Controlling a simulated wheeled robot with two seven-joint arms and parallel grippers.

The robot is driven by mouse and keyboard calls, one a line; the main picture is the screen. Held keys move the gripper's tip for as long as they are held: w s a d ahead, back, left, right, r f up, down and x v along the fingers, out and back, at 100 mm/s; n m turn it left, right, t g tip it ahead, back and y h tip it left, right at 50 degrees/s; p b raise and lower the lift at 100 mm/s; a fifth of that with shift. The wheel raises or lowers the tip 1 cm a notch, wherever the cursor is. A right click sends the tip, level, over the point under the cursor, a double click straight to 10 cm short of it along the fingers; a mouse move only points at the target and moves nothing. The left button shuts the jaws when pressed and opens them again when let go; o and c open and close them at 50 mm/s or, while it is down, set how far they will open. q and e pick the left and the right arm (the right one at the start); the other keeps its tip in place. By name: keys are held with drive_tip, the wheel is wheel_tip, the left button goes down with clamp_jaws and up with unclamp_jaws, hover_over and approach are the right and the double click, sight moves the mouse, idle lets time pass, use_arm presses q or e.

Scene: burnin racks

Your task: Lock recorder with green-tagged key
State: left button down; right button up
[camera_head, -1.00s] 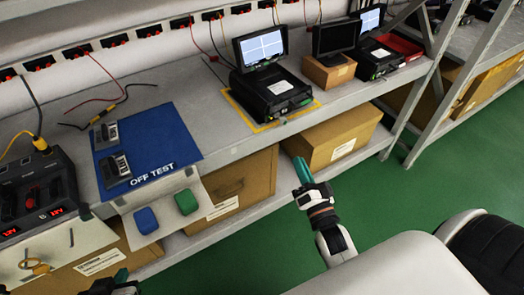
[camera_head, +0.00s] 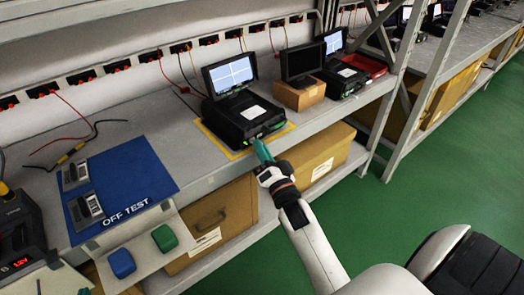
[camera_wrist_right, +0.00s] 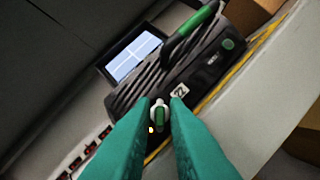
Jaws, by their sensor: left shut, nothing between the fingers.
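The black recorder (camera_head: 236,124), with a lit screen (camera_head: 230,74) above it, sits inside a yellow outline on the shelf. My right gripper (camera_head: 262,152) is at its front edge. In the right wrist view its two teal fingers (camera_wrist_right: 161,100) are apart, open. A small green piece in a pale ring (camera_wrist_right: 159,117) shows in the gap between them, near the recorder's front (camera_wrist_right: 179,92); I cannot tell whether it is the key or whether the fingers touch it. A green block (camera_head: 165,238) and a blue block (camera_head: 121,263) lie on a pale ledge. My left gripper (camera_head: 84,292) barely shows, shut and empty.
A blue "OFF TEST" mat (camera_head: 130,178) with two handheld devices lies left of the recorder. A second dark screen on a cardboard box (camera_head: 299,93) stands to the right. Cardboard boxes (camera_head: 317,155) fill the lower shelf. Green floor is open to the right.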

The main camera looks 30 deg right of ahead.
use_arm(q)
drive_tip(key=shift+r, duration=0.1)
use_arm(e)
drive_tip(key=shift+w, duration=0.1)
clamp_jaws()
